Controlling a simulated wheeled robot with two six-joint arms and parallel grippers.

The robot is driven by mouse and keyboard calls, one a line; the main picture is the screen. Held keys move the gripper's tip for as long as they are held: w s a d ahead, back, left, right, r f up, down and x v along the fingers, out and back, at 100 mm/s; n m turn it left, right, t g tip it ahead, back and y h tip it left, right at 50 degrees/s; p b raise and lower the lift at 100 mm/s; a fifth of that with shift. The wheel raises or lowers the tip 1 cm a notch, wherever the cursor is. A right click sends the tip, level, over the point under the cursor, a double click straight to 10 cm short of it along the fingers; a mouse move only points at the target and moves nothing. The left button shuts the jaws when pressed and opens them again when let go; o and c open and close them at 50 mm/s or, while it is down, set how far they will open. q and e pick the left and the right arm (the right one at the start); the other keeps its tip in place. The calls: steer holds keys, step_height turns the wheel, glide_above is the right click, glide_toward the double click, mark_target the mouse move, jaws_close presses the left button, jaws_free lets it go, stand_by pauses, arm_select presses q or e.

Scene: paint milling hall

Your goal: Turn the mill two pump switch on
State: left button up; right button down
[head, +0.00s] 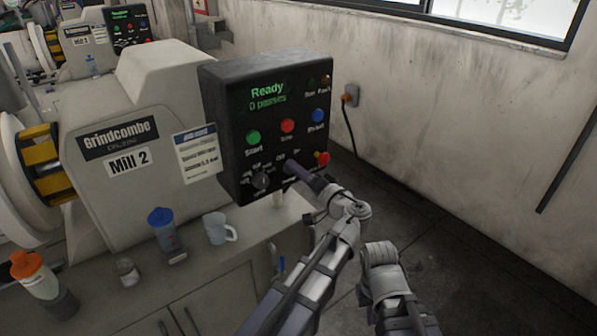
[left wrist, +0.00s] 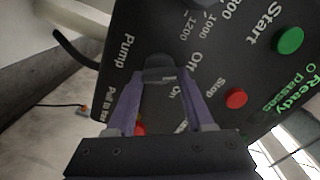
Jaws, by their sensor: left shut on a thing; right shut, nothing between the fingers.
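The mill two control box (head: 222,92) is black, with "Ready" and "0 passes" lit in green. Its pump switch, a dark grey knob (left wrist: 160,63), shows in the left wrist view beside the words "Pump", "Off" and "On". My left gripper (head: 290,167) reaches the lower part of the panel. In the left wrist view its purple fingers (left wrist: 160,80) are shut on the knob from both sides. The fingers hide part of the knob, so I cannot tell which way it points. My right arm shows at the lower middle of the head view, but its fingers do not show.
Green start (head: 253,137), red stop (head: 287,125) and blue reset (head: 318,115) buttons sit above the switch. A speed knob (head: 261,181) is at its left, a red emergency stop (head: 322,158) at its right. A mug (head: 217,229) and bottles stand on the bench below.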

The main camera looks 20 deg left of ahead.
arm_select(q)
jaws_close()
steer(key=m, duration=1.1)
steer(key=shift+f+m, duration=0.25)
steer(key=shift+m, duration=0.35)
stand_by(0.3)
steer(key=o, duration=0.7)
jaws_free()
